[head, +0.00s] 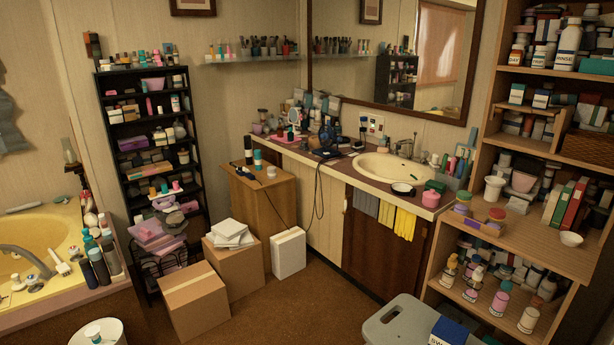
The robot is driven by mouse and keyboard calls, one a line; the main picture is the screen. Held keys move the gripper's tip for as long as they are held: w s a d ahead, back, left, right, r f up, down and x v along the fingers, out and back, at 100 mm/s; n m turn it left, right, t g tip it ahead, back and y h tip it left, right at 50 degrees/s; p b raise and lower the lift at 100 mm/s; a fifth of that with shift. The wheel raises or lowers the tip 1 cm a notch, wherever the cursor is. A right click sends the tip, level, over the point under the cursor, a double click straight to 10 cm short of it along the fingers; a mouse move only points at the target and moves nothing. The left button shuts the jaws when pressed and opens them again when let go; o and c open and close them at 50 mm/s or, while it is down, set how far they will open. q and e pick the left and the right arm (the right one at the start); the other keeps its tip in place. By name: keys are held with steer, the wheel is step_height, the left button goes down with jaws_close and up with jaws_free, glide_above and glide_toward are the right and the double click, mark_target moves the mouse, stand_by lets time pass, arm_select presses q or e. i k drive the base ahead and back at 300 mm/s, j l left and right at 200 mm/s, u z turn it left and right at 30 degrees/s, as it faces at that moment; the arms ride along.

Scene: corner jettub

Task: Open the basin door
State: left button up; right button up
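The basin door appears to be the dark brown panel (372,252) in the cabinet below the cream basin (386,172). It looks shut and flush with the cabinet front. Grey cloths (366,202) and yellow cloths (404,223) hang in front of its upper part and hide it there. No handle can be made out. Neither of my grippers is in view.
A grey stool (385,328) with a blue-and-white box (450,331) stands in front, right of centre. Shelves (520,245) full of bottles stand at the right. Cardboard boxes (194,303) and a white box (288,253) stand left. Brown floor between is clear.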

mark_target(388, 264)
steer(key=i+j+u, duration=0.2)
steer(key=i+u, duration=0.25)
steer(key=i, duration=0.3)
steer(key=i+u, duration=0.4)
steer(key=i, duration=0.4)
steer(key=l, duration=0.05)
